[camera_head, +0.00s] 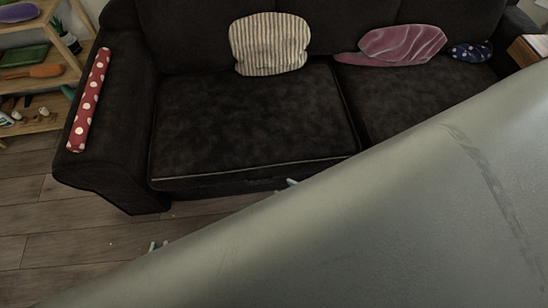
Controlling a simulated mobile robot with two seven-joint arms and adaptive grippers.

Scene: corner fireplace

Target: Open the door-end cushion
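A dark sofa has two seat cushions, a left one (252,118) and a right one (400,95). Both lie flat in place. I cannot tell which is the door-end one, as no door shows. Small pale-teal tips show past the large grey part that fills the lower right. The further left tips, apparently my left gripper (158,246), are low over the floor in front of the sofa. The others, apparently my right gripper (290,183), are by the front edge of the left seat cushion. The rest of both grippers is hidden, so their opening does not show.
A striped pillow (270,44), a pink pillow (400,45) and a blue spotted pillow (470,52) rest along the sofa back. A red polka-dot roll (89,100) lies on the left armrest. Wooden shelves (38,122) stand at the left. Wood floor (60,255) is clear at lower left.

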